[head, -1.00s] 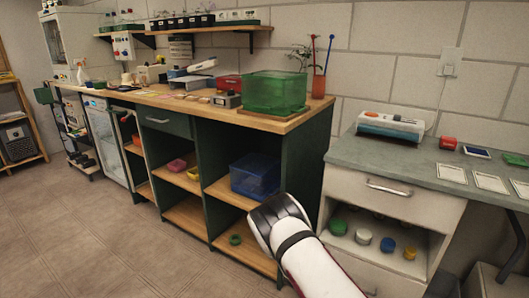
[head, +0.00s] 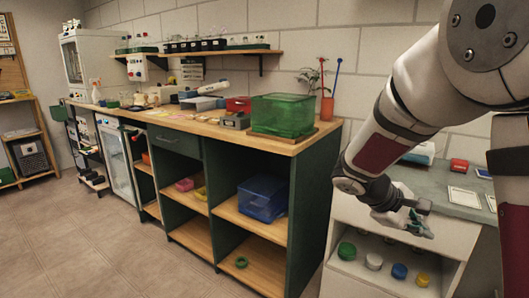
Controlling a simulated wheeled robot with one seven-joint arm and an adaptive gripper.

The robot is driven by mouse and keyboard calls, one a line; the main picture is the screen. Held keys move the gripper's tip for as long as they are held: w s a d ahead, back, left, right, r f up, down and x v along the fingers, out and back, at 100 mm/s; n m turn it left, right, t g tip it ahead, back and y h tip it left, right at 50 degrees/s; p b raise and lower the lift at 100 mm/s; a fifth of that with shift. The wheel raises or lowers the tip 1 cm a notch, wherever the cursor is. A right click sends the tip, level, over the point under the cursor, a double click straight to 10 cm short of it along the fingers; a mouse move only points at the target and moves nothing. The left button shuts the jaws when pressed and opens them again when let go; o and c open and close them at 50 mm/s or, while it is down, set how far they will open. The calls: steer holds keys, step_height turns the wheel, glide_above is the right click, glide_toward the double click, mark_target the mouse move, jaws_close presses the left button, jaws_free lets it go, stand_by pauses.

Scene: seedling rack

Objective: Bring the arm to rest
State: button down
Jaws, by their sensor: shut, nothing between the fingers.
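My arm comes in from the upper right of the head view and bends down toward the white cabinet. My gripper (head: 418,222) is at its lower end, small and partly seen, in front of the grey counter (head: 440,187) and the white cabinet's drawer front. Its fingers look shut with nothing held. It hangs clear to the right of the wooden bench (head: 217,116).
A green bin (head: 283,114) stands on the bench's right end. A blue box (head: 262,198) sits in the open shelves below. Several round lidded jars, one green (head: 346,251), stand in the white cabinet. The tiled floor at left is free.

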steer(key=s+a+r+m+g+y, duration=0.1)
steer(key=s+a+r+m+y, duration=0.15)
steer(key=s, duration=0.55)
steer(key=s+a+r+m+g+y, duration=0.1)
steer(key=s+a+r+m+y, duration=0.15)
steer(key=s, duration=0.65)
steer(key=s+a+m+t+y, duration=0.1)
steer(key=s+a+y, duration=0.3)
steer(key=s, duration=0.5)
steer(key=s+a+m+t+y, duration=0.1)
steer(key=s+a, duration=0.6)
steer(key=s, duration=0.1)
step_height(320, 180, up, 26)
steer(key=t+p, duration=0.3)
steer(key=p, duration=2.2)
steer(key=shift+d+r, duration=0.2)
steer(key=shift+d, duration=0.15)
steer(key=shift+w, duration=0.1)
